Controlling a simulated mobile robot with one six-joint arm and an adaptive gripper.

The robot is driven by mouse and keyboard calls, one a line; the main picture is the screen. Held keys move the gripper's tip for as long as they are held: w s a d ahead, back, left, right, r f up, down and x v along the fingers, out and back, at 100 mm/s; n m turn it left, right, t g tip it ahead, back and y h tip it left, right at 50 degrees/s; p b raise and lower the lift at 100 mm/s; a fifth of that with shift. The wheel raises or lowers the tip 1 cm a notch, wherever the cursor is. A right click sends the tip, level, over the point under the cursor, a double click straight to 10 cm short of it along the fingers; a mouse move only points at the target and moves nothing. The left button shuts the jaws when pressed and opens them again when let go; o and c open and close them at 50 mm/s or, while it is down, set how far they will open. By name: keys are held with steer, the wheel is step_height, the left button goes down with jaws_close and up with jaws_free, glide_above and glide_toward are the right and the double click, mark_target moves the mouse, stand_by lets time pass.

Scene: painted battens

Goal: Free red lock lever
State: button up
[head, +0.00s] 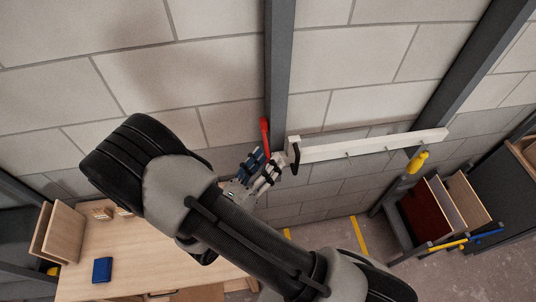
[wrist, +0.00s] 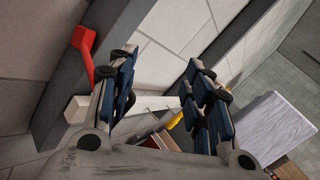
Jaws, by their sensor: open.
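The red lock lever (head: 265,137) stands upright against the dark grey post (head: 280,75), just above the left end of a white batten (head: 370,146). In the wrist view the red lever (wrist: 84,52) is at the upper left, outside the fingers, with its wide head at the top. My gripper (head: 268,164) is just below the lever in the head view, beside the batten's left end. In the wrist view my gripper (wrist: 162,56) is open, with nothing between its fingers. The lever's lower end is partly hidden by the left finger.
A black handle (head: 295,156) is at the batten's left end, close to my gripper. A yellow-ended part (head: 417,162) is below its right end. Boards (head: 434,212) stand in a rack at right. A wooden table (head: 90,255) with a blue box (head: 102,270) is at lower left.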

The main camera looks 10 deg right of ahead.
mark_target(269, 157)
steer(key=s+a+f+n+t+y, duration=0.2)
steer(key=s+f+n+t+y, duration=0.15)
steer(key=f+n+y, duration=0.5)
steer(key=shift+n+g+h, duration=0.25)
steer(key=shift+n+h, duration=0.3)
steer(key=shift+n, duration=0.3)
steer(key=x, duration=1.1)
steer(key=shift+w+d+f, duration=0.2)
steer(key=shift+w+f, duration=0.15)
steer(key=shift+f, duration=0.05)
jaws_close()
